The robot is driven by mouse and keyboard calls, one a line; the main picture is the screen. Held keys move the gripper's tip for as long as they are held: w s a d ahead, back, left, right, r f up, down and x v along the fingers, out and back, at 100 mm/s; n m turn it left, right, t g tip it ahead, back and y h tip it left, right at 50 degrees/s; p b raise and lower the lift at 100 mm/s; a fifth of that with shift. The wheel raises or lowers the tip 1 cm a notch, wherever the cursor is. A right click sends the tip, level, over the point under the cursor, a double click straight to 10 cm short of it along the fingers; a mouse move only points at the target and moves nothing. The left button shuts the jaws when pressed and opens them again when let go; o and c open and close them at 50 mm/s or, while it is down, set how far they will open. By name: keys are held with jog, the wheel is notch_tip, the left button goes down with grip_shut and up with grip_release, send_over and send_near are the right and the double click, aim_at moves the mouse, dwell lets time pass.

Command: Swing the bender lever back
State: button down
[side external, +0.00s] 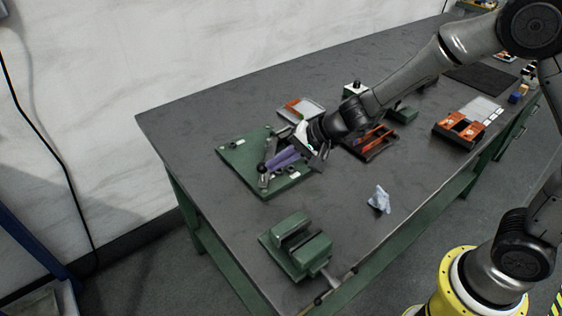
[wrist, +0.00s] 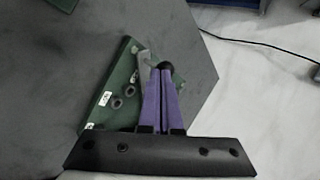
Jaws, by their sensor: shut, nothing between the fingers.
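The bender is a green base plate (side external: 236,155) lying on the grey workbench; the plate (wrist: 121,72) also shows in the wrist view, with dark round pegs and small white labels. A grey lever bar (wrist: 145,58) rises over the plate, and a dark round knob (wrist: 165,65) shows beside it. My gripper (side external: 270,164) has purple fingers, reaching low over the plate. In the wrist view my gripper (wrist: 165,76) is shut and empty, its tips right at the knob. I cannot tell whether they touch it. The fingers hide part of the lever and plate.
A green vise (side external: 298,248) stands at the near bench edge. A crumpled pale cloth (side external: 379,199) lies to its right. A tray of orange-handled tools (side external: 371,143) sits beyond my wrist, with an orange box (side external: 460,128) farther right. Bench left of the plate is clear.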

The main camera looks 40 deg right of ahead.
jog(key=shift+w+a, duration=0.45)
jog(key=shift+a, duration=0.25)
jog(key=w+a+m+h, duration=0.1)
jog(key=w+a+m+t+h, duration=0.1)
jog(key=shift+w+a+m, duration=0.2)
jog(key=shift+a+m, duration=0.1)
jog(key=w+a+m+h, duration=0.3)
jog(key=w+m, duration=0.3)
jog(key=w, duration=0.2)
jog(key=shift+a+m+h, duration=0.15)
jog(key=shift+m+h, duration=0.25)
jog(key=shift+h, duration=0.5)
